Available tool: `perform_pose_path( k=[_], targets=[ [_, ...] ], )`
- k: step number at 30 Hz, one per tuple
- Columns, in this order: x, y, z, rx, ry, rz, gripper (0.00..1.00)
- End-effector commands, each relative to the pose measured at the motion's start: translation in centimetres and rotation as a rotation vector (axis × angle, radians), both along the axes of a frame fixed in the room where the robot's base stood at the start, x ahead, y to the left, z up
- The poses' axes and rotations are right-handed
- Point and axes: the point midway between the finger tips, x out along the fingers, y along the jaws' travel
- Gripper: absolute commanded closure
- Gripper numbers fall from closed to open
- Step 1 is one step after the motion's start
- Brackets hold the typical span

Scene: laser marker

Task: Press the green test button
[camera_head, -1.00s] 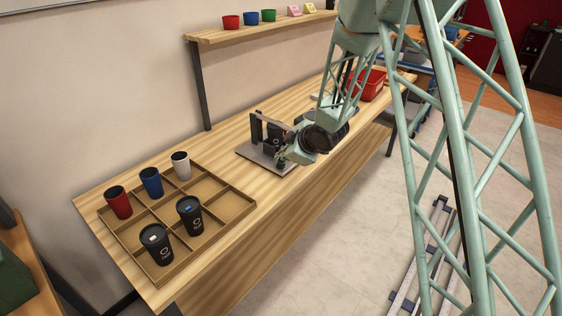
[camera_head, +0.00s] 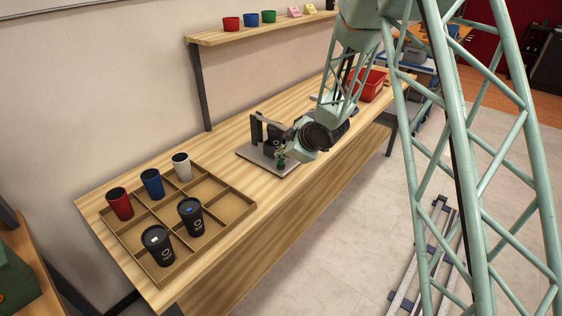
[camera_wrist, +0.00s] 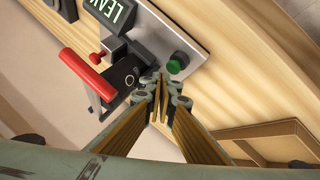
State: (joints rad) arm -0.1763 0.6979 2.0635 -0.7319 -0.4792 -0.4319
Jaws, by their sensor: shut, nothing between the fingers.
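The green test button (camera_wrist: 174,66) is a round green knob on a dark base on the grey plate of the test fixture (camera_wrist: 192,36). It also shows in the head view (camera_head: 281,163) near the plate's front edge. My gripper (camera_wrist: 160,82) is shut and empty, its two fingers side by side. In the wrist view the fingertips are just beside the button, below and left of it. In the head view my gripper (camera_head: 286,152) is close above the button. I cannot tell if it touches the button, but a small gap seems to show.
The fixture carries a red lever (camera_wrist: 87,72), a small red knob (camera_wrist: 97,57) and a display reading "LEAK" (camera_wrist: 118,12). A divided wooden tray (camera_head: 222,208) with several cups stands at the left. A red bin (camera_head: 371,86) stands behind my arm.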

Motion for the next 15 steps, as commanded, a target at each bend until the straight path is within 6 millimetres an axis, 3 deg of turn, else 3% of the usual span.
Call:
perform_pose_path(
  k=[15],
  targets=[
    [0.01, 0.0, 0.79, -0.001, 0.0, 0.001, 1.0]
  ],
)
